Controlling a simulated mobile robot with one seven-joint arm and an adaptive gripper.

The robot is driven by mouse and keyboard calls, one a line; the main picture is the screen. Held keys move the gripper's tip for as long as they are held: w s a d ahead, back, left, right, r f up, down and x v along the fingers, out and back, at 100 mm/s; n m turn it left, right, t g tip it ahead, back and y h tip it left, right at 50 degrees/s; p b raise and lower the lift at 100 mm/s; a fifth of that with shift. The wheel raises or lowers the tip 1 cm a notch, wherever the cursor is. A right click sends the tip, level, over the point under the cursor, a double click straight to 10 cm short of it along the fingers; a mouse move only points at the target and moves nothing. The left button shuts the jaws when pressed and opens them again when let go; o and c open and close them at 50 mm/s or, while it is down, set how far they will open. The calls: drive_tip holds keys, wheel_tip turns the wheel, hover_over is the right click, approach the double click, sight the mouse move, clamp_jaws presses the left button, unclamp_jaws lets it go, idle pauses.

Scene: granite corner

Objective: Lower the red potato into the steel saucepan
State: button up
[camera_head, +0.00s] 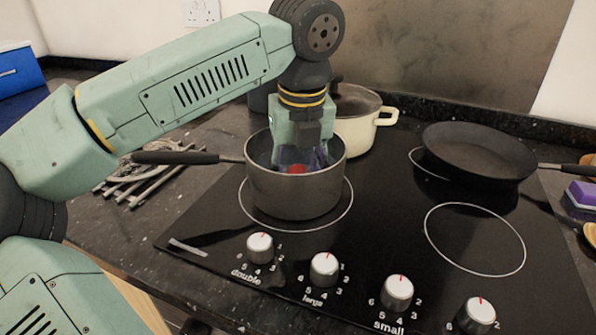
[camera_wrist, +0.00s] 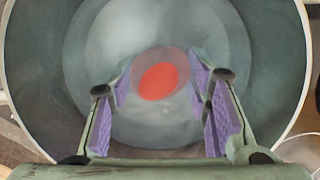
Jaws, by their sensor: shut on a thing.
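The steel saucepan (camera_head: 296,196) stands on the front left ring of the black hob, its dark handle pointing left. In the wrist view the saucepan (camera_wrist: 45,75) fills most of the picture, its round floor under the fingers. My gripper (camera_head: 302,165) points down into the saucepan's opening and is shut on the red potato (camera_head: 298,169). The potato shows just above the near rim, its lower part hidden by the wall. In the wrist view the red potato (camera_wrist: 158,80) is between the purple pads of my gripper (camera_wrist: 162,85); its gap to the floor cannot be told.
A cream pot (camera_head: 355,135) stands close behind the saucepan. A black frying pan (camera_head: 478,155) is at the back right. The front right ring (camera_head: 475,240) is bare. Several utensils (camera_head: 145,183) lie left of the hob, under the saucepan's handle. Knobs (camera_head: 323,268) line the front.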

drive_tip(key=o, duration=1.3)
